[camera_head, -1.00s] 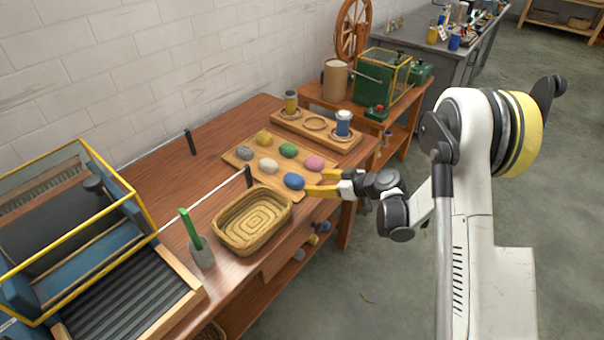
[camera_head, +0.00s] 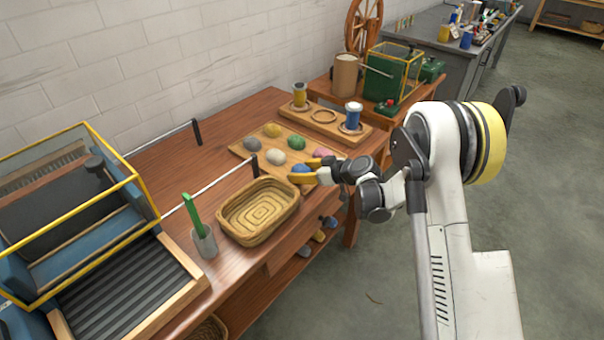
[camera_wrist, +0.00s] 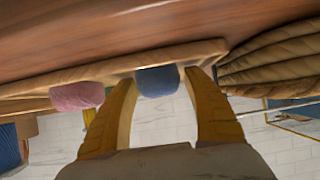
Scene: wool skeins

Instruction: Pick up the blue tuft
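The blue tuft (camera_head: 301,171) lies on the near right edge of a wooden board (camera_head: 238,151) with several other tufts. In the wrist view the blue tuft (camera_wrist: 157,81) shows between the tips of my gripper's two yellow fingers. My gripper (camera_head: 297,177) is at the tuft with its fingers spread; it also shows in the wrist view (camera_wrist: 161,85). Slim gaps seem to remain beside the tuft, and I cannot make out firm contact. The fingers partly hide the tuft in the head view.
A pink tuft (camera_head: 323,153) lies close beside my gripper, and a white tuft (camera_head: 275,157) lies behind. A woven basket (camera_head: 232,232) stands left of my gripper. A metal rail post (camera_head: 255,166) rises between basket and board. A wooden spool holder (camera_head: 341,133) stands behind.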

